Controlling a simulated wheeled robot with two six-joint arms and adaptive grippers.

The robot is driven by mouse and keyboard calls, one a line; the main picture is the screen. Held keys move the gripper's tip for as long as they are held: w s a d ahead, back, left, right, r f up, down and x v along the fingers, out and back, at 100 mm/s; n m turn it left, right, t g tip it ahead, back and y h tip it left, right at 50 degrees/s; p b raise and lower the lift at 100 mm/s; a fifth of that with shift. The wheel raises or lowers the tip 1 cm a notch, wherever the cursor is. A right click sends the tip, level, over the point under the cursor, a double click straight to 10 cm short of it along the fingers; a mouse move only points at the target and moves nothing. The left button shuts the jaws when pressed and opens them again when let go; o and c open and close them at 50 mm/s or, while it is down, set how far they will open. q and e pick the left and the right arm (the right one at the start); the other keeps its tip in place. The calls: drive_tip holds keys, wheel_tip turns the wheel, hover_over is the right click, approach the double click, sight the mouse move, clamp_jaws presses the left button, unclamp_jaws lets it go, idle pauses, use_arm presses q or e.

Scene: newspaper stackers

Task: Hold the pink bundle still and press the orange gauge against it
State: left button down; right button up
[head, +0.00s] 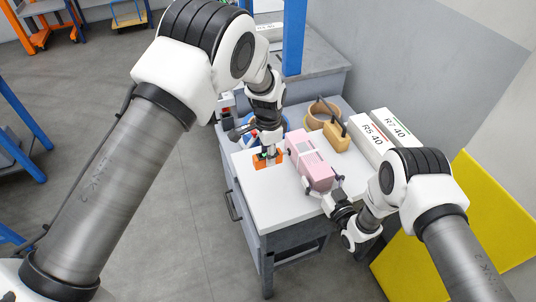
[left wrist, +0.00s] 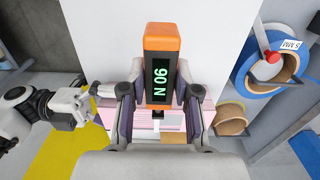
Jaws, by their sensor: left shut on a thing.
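The pink bundle (head: 309,160) lies on the white top of the grey cabinet. Part of it shows behind my left fingers in the left wrist view (left wrist: 174,118). My left gripper (head: 267,153) is shut on the orange gauge (head: 262,163), left of the bundle. In the left wrist view the gauge (left wrist: 161,38) sits between the fingers, its lit display facing the camera and its narrow tip toward the bundle. I cannot tell whether the tip touches it. My right gripper (head: 327,188) is at the bundle's near end, fingers apart around it; its grip is unclear.
White boxes (head: 368,137) labelled R5 40 and R7 40 stand right of the bundle. A blue tape roll (left wrist: 270,64) is nearby. The cabinet's front top (head: 268,205) is clear.

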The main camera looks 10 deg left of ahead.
drive_tip(key=shift+s, duration=0.1)
drive_tip(key=v, duration=1.2)
